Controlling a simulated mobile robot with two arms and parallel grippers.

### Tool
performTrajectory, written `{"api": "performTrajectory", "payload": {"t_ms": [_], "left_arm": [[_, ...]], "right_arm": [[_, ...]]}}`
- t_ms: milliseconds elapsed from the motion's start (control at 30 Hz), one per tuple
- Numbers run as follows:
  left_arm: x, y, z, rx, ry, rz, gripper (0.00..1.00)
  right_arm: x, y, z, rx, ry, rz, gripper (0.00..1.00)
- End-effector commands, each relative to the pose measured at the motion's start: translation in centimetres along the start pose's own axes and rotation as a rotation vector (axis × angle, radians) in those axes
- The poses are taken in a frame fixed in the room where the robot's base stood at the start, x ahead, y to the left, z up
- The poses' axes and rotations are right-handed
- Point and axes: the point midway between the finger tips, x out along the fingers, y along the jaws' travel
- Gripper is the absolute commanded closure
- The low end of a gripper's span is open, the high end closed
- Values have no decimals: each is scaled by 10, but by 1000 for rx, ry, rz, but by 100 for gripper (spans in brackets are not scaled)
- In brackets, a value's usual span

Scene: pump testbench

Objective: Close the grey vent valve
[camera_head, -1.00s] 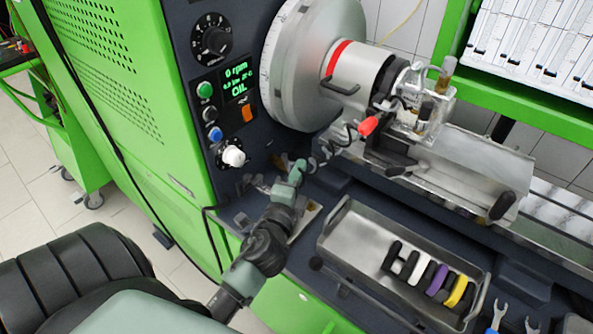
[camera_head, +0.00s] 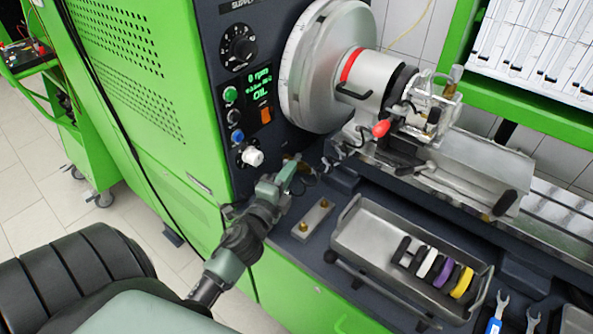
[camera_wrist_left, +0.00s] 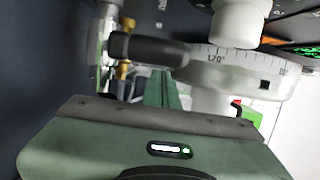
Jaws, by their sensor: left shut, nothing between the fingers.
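My left gripper (camera_head: 289,172) is shut and empty, just below and right of the white knob on the control panel. In the left wrist view its green fingers (camera_wrist_left: 167,90) are together. A dark grey lever handle (camera_wrist_left: 148,49) with brass parts by its left end lies just beyond the fingertips there; it may be the grey vent valve. I cannot tell whether the fingers touch it. In the head view the gripper and wrist hide most of that spot, so the valve's position does not show clearly. My right gripper is not in view.
The white knob (camera_head: 252,156) sits low on the dark panel; it also shows in the left wrist view (camera_wrist_left: 238,22). A plate with brass fittings (camera_head: 312,218) and a metal tray (camera_head: 356,232) with coloured rings stand right of my arm. A red-tipped lever (camera_head: 380,128) is farther back.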

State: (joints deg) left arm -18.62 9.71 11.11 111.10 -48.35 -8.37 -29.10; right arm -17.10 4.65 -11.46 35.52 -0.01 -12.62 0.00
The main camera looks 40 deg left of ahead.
Motion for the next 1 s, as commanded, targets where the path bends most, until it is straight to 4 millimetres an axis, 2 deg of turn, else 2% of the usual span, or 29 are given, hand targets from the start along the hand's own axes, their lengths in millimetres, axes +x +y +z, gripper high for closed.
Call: {"api": "performTrajectory", "payload": {"t_ms": [400, 1000], "left_arm": [[-1, 0, 16, 1, -3, 1, 100], [-2, 0, 20, 3, -9, 1, 100]], "right_arm": [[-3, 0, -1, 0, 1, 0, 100], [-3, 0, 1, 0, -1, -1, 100]]}}
